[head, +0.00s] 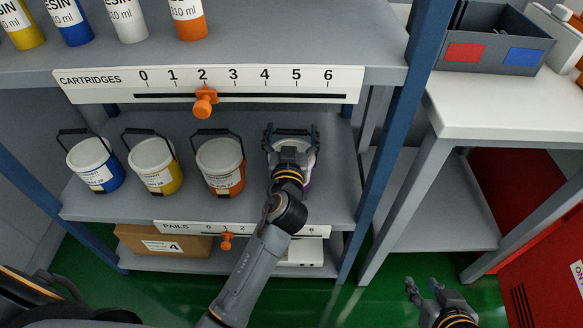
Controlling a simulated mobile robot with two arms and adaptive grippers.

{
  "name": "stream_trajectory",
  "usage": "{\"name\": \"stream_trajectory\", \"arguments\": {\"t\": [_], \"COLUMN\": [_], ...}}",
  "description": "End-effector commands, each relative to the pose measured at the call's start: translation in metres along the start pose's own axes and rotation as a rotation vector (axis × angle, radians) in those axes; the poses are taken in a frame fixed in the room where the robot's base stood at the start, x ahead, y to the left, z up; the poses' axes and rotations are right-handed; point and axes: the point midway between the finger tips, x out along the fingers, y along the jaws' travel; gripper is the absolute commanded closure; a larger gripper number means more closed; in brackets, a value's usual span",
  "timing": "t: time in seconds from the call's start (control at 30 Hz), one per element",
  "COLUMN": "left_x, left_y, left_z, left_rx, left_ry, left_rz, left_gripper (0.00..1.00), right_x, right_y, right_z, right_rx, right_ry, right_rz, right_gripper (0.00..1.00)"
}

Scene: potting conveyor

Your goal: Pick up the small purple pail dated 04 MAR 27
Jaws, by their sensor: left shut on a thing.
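A small pail with a white lid (309,160) and a sliver of purple on its side stands at the right end of the middle shelf. My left gripper (291,132) is over it and shut on it; whether it holds the handle or the rim I cannot tell. My wrist and forearm cover most of this pail, and its date label is hidden. The pail appears to be still at shelf level. My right gripper (422,286) is open and empty at the lower right, above the green floor, apart from everything.
Blue (107,177), yellow (168,179) and orange (229,182) pails stand to the left on the same shelf. Above is a shelf edge with a cartridge scale (240,86) and orange slider (205,101). A blue post (385,150) stands close right; a white-topped table (500,105) is beyond it.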

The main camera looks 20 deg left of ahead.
Motion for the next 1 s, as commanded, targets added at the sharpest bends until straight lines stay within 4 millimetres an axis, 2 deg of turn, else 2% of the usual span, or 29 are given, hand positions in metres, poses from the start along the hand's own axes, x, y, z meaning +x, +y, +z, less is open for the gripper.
{"name": "stream_trajectory", "arguments": {"t": [0.03,0.17,0.2,0.63,0.77,1.0], "left_x": [0.000,0.000,0.001,0.002,0.004,0.010], "left_y": [0.000,0.000,0.000,0.000,-0.001,-0.004], "left_z": [0.001,0.001,-0.003,-0.005,-0.009,-0.019], "left_rx": [0.000,0.001,-0.001,0.000,0.000,0.000], "left_ry": [-0.001,-0.001,0.007,0.005,0.006,0.008], "left_rz": [0.000,0.000,0.002,0.002,0.002,0.004], "left_gripper": [0.49,0.75,0.79,0.79,0.79,0.79], "right_x": [0.000,0.000,0.000,-0.002,-0.006,-0.021], "right_y": [0.000,0.000,0.000,0.001,0.003,0.007], "right_z": [0.000,0.000,0.000,0.007,0.018,0.052], "right_rx": [0.000,0.000,0.000,0.000,0.002,0.006], "right_ry": [0.000,0.000,0.001,-0.037,-0.095,-0.266], "right_rz": [0.000,0.000,0.000,0.002,0.005,0.015], "right_gripper": [0.66,0.66,0.66,0.66,0.66,0.66]}}
